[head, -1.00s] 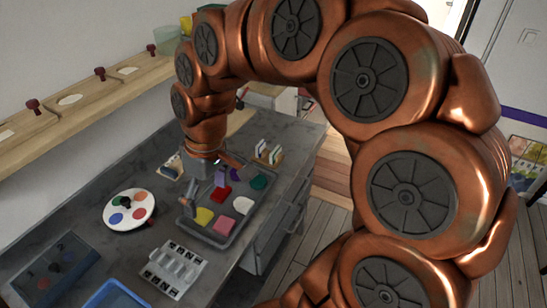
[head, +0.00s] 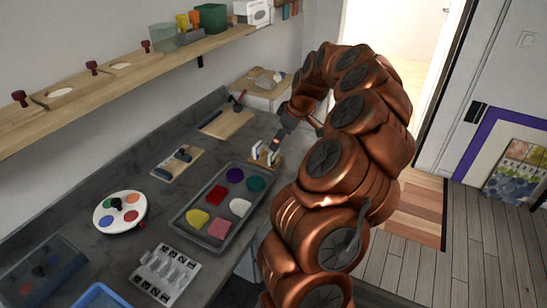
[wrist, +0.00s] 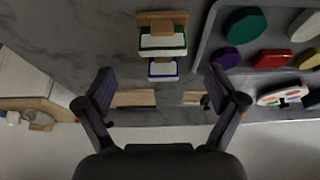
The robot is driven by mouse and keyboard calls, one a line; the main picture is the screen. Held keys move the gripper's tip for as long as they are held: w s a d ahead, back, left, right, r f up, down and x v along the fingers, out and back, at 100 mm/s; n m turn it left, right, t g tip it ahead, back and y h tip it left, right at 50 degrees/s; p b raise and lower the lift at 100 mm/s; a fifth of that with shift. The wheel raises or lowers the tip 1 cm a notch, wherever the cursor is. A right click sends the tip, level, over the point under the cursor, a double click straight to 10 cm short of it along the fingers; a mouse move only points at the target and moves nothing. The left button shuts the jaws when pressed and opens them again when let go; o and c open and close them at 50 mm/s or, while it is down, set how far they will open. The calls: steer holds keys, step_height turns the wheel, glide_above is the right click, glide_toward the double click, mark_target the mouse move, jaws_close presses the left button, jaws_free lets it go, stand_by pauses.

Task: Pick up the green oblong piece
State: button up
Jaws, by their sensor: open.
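A green piece (head: 256,183), rounded with angular edges, lies flat in the grey tray (head: 182,228). It also shows at the upper right of the wrist view (wrist: 246,26). A white oblong piece with a green edge (wrist: 163,42) stands upright in a small wooden rack (head: 276,163) beyond the tray, beside a similar one with a blue edge (wrist: 163,69). My gripper (wrist: 159,76) is open and empty, its fingers spread with the rack ahead between them. In the head view my gripper (head: 278,141) is close above the rack; contact cannot be told.
The tray also holds purple (head: 235,175), red (head: 216,195), yellow (head: 197,220), pink (head: 220,228) and white (head: 240,207) pieces. A round palette (head: 119,228) and a white slotted holder (head: 165,274) stand nearer. A wooden board (head: 226,122) lies behind.

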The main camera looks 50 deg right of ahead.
mark_target(273, 153)
steer(key=shift+p+x, duration=0.95)
steer(key=shift+x, duration=2.65)
steer(key=shift+s+a, duration=0.1)
steer(key=shift+a, duration=0.15)
steer(key=c, duration=1.3)
steer(key=shift+r, duration=0.1)
